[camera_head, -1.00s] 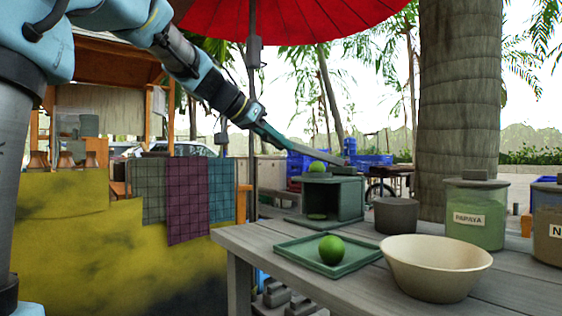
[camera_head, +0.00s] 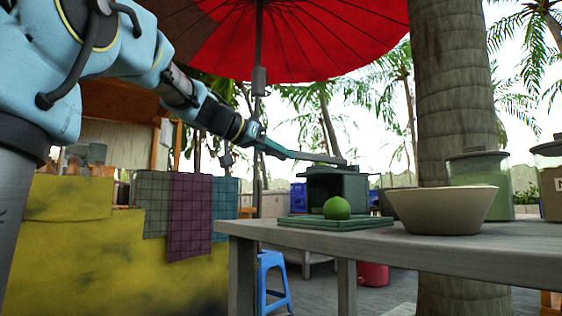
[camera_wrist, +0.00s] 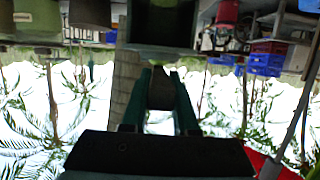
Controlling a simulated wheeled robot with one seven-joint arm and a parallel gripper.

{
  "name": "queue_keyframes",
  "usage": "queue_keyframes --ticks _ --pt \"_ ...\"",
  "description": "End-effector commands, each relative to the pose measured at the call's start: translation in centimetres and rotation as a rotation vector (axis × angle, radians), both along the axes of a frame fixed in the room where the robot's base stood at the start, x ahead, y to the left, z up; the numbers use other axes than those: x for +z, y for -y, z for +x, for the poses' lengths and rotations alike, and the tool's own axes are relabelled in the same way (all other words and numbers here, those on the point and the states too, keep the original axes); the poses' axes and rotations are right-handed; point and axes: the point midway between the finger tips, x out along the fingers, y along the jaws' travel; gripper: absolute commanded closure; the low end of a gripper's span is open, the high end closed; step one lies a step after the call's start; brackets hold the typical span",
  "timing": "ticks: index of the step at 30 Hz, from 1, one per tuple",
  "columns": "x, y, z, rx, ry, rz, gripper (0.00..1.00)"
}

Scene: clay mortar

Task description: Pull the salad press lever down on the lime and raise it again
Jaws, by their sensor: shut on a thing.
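The press (camera_head: 352,186) is a dark green box-like frame on the table. Its grey lever (camera_head: 318,157) runs nearly level from the press's top to the left. My gripper (camera_head: 284,152) is shut on the lever's free end; in the wrist view my gripper (camera_wrist: 162,75) has its teal fingers on either side of the lever (camera_wrist: 160,95), with the dark press (camera_wrist: 160,32) beyond. A green lime (camera_head: 337,207) lies on the green square tray (camera_head: 295,221) in front of the press.
A cream bowl (camera_head: 440,209) stands on the table (camera_head: 400,245) right of the tray, with glass jars (camera_head: 480,180) behind it. A tree trunk (camera_head: 455,90) rises behind the table. A red umbrella (camera_head: 300,40) hangs overhead. Left is a yellow-covered stall (camera_head: 110,250).

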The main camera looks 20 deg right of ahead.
Motion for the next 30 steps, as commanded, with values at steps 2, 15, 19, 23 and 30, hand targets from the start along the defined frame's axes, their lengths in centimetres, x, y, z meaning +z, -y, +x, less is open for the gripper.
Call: queue_keyframes --ticks 2,15,19,23,30 --pt "-0.56 0.01 0.03 -0.001 -0.005 0.003 1.00" --pt "-0.80 0.03 0.04 -0.002 -0.008 0.006 0.67" --pt "-0.63 0.02 0.03 -0.002 -0.006 0.003 0.52" --pt "-0.49 0.02 0.02 -0.001 -0.004 0.002 0.43" --pt "-0.27 -0.15 -0.03 0.000 -0.002 0.000 0.43"
